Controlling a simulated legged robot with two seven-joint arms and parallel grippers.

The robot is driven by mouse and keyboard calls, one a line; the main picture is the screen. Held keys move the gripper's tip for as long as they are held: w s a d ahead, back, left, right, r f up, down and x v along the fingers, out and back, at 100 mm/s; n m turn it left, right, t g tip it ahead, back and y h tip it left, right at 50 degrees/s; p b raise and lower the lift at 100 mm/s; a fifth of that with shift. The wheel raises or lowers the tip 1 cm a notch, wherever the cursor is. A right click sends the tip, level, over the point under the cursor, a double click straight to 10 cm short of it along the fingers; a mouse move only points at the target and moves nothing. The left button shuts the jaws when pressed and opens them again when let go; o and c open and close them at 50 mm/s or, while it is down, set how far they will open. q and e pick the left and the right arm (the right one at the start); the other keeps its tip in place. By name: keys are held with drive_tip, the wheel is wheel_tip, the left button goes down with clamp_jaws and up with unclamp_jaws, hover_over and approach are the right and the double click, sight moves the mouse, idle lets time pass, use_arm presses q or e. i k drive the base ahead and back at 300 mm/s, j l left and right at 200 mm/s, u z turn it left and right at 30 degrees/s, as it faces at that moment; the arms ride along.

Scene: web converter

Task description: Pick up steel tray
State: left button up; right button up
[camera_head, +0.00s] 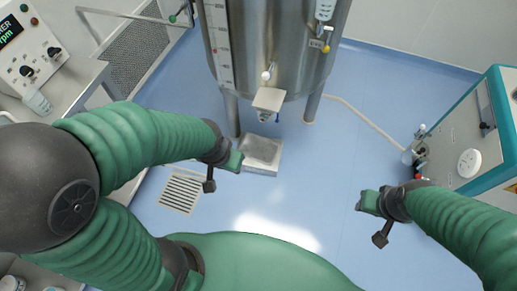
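The steel tray (261,153) appears to be the shallow grey rectangular piece with a pale rim on the blue floor, below the tank. My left gripper (230,164) is at the tray's left edge in the picture and overlaps it slightly; I cannot tell whether it touches. My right gripper (371,207) hangs over bare floor, well to the right of the tray. Nothing is visible in either gripper. The angle does not show clearly whether their fingers are open or shut.
A steel tank (275,50) on legs stands behind the tray, with an outlet valve (268,100) above it. A floor drain (182,190) lies to the left. A control console (25,45) is at left, a teal-edged cabinet (465,130) at right. A hose (365,116) crosses the floor.

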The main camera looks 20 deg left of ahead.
sight(257, 148)
drive_tip(key=i+j+z, duration=0.1)
drive_tip(key=j, duration=0.35)
drive_tip(key=i+j+z, duration=0.1)
drive_tip(key=i+j, duration=0.15)
drive_tip(key=j, duration=0.2)
drive_tip(key=i+j+z, duration=0.15)
drive_tip(key=j, duration=0.35)
drive_tip(key=i+j+z, duration=0.1)
drive_tip(key=j, duration=0.4)
drive_tip(key=i+j+z, duration=0.1)
drive_tip(key=j, duration=0.4)
drive_tip(key=i+j+z, duration=0.1)
drive_tip(key=j, duration=0.4)
drive_tip(key=i, duration=0.1)
